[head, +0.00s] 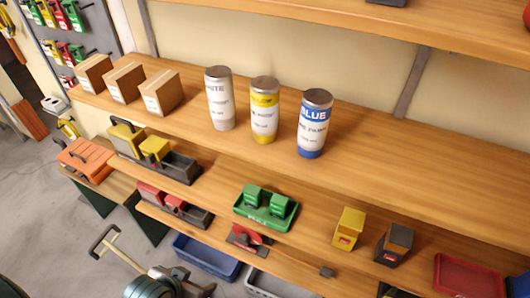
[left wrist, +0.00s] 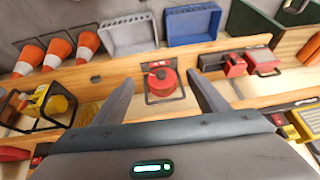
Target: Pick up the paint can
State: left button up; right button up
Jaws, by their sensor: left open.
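Three paint cans stand upright in a row on the upper wooden shelf in the head view. The white can (head: 219,98) is at the left, the yellow-banded can (head: 264,110) in the middle, and the blue-banded can (head: 314,124) at the right. They stand slightly apart. My left gripper (left wrist: 161,78) shows in the left wrist view, its two fingers spread apart. No can shows there or between the fingers. A red round item in a dark frame (left wrist: 163,84) appears beyond the gap between the fingers. I cannot make out either gripper in the head view.
Cardboard boxes (head: 122,82) stand left of the cans. The upper shelf (head: 420,165) is bare to the right of them. Another shelf board is above. Below are a green tray (head: 266,220), a blue bin (head: 207,258) and other tools. Orange cones (left wrist: 58,55) show in the left wrist view.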

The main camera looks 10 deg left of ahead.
pick_arm(q)
jog(key=w+a+r+m+t+h, duration=0.1)
jog(key=w+a+r+t+h, duration=0.15)
jog(key=w+r, duration=0.55)
jog(key=w+a+r+m+t+h, duration=0.15)
jog(key=w+r+t, duration=0.3)
jog(key=r, duration=0.55)
pick_arm(e)
jog(key=s+f+g, duration=0.1)
jog(key=s+f, duration=0.1)
jog(key=f, duration=0.9)
jog(key=s+f, duration=0.2)
jog(key=f, duration=0.9)
pick_arm(q)
jog(key=w+d+r+m+h, duration=0.1)
jog(key=r+h, duration=0.3)
jog(key=r, duration=0.7)
jog(key=w+d+r+m+h, duration=0.1)
jog(key=d+r+m+h, duration=0.2)
jog(key=r, duration=0.8)
jog(key=shift+w+h, duration=0.35)
jog(key=shift+h, duration=0.45)
pick_arm(e)
jog(key=s+d+f+g, duration=0.1)
jog(key=s+d+f, duration=0.2)
jog(key=s+f, duration=1.2)
jog(key=shift+s+d+f, duration=0.2)
jog(key=shift+s+f, duration=0.1)
jog(key=shift+s, duration=0.75)
